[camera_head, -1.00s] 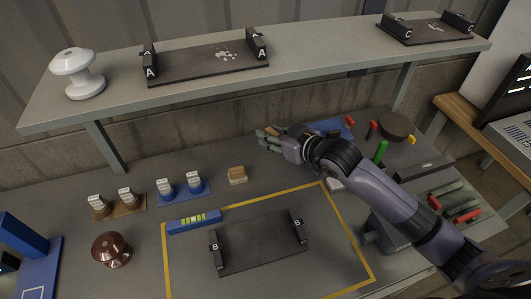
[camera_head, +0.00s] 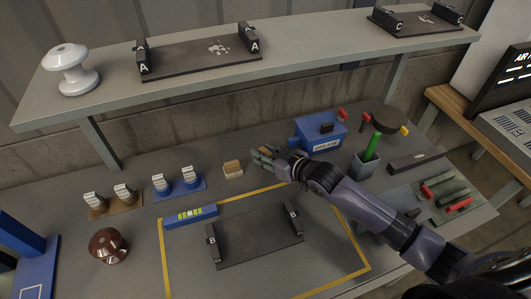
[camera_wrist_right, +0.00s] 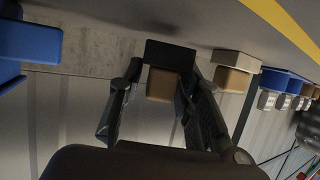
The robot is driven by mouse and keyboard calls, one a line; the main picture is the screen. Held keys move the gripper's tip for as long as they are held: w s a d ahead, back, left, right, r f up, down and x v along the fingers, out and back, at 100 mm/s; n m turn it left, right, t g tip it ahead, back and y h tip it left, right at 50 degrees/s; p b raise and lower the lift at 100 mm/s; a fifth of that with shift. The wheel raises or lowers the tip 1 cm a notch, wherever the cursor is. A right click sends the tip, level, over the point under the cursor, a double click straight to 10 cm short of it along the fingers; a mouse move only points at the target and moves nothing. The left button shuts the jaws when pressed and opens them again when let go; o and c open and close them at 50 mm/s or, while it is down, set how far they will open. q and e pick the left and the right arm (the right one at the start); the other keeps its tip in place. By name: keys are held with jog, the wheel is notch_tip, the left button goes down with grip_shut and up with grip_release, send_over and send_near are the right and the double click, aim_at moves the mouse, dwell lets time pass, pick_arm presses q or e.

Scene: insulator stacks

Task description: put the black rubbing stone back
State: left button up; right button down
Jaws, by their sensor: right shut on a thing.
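My right gripper (camera_head: 262,159) is shut on the black rubbing stone, a block with a black face (camera_wrist_right: 170,55) and a tan back (camera_wrist_right: 162,85) in the right wrist view. In the head view, the fingers mostly hide the stone. The gripper is just right of a second block, tan and cream (camera_head: 233,170), which stands on the table. That block also shows beside the held stone in the right wrist view (camera_wrist_right: 234,72), with a gap between them. I cannot tell whether the held stone touches the table. My left gripper is not in view.
A blue box (camera_head: 309,139) and a green-handled tool in a holder (camera_head: 364,166) stand behind my right arm. Blue (camera_head: 181,192) and brown (camera_head: 108,210) stands with small pieces are to the left. Cradle B (camera_head: 255,240) lies inside the yellow outline; a shelf overhangs the back.

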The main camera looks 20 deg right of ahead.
jog(key=shift+s+f, duration=0.15)
jog(key=shift+f, duration=0.4)
jog(key=c, duration=1.6)
grip_release()
jog(key=shift+f, duration=0.1)
jog(key=o, duration=0.4)
jog(key=shift+s+a+f, duration=0.1)
jog(key=shift+s+f, duration=0.1)
jog(key=shift+f, duration=0.05)
jog(key=shift+r, duration=0.65)
jog(key=v, duration=1)
jog(key=shift+r, duration=0.3)
jog(key=shift+s+d+r, duration=0.45)
jog(key=shift+s, duration=0.05)
